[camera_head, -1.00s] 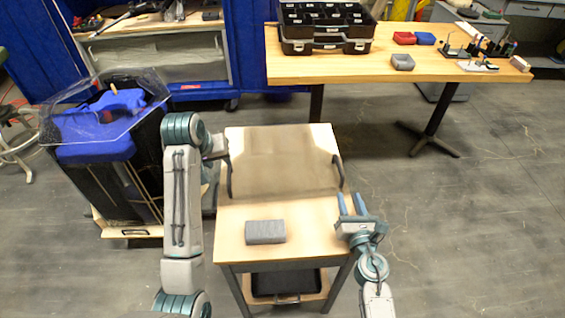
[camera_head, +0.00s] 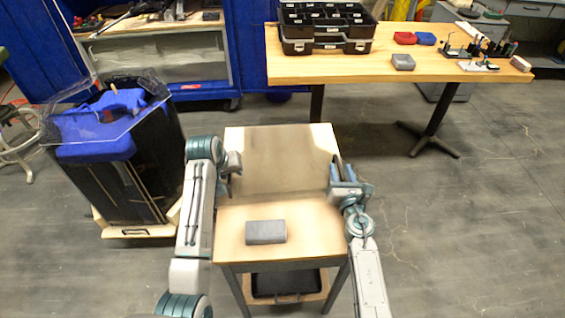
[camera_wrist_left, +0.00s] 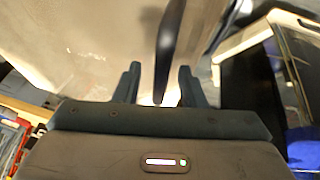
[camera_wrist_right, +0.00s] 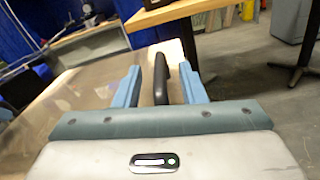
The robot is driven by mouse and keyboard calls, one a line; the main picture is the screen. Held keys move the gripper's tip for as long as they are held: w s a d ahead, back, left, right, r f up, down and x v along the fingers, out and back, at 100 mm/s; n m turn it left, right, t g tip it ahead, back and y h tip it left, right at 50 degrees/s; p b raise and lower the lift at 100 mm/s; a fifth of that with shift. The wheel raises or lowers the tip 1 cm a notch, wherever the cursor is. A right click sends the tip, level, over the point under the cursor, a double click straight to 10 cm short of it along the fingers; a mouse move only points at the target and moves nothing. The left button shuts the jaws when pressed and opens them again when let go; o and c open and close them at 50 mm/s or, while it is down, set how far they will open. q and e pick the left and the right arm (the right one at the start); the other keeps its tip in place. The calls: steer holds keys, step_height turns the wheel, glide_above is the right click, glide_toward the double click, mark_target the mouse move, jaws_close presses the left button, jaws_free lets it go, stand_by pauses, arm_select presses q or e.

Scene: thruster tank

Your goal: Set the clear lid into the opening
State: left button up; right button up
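My right gripper (camera_head: 344,170) is at the right handle; the right wrist view shows that handle (camera_wrist_right: 160,80) between the open fingers (camera_wrist_right: 160,88). The black tank (camera_head: 118,185) stands left of the cart, with blue inside and a clear many-sided rim or sheet (camera_head: 68,128) at its top. Its opening is not clearly visible.
A grey block (camera_head: 265,232) sits on the cart top (camera_head: 232,215) in front of the lid. A workbench (camera_head: 300,70) behind holds a black organizer case (camera_head: 325,40) and small coloured blocks. Floor shows between tank and cart.

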arm_select(q)
jaws_close()
arm_select(e)
jaws_close()
arm_select(q)
steer(key=shift+r, duration=0.15)
arm_select(e)
steer(key=shift+r, duration=0.1)
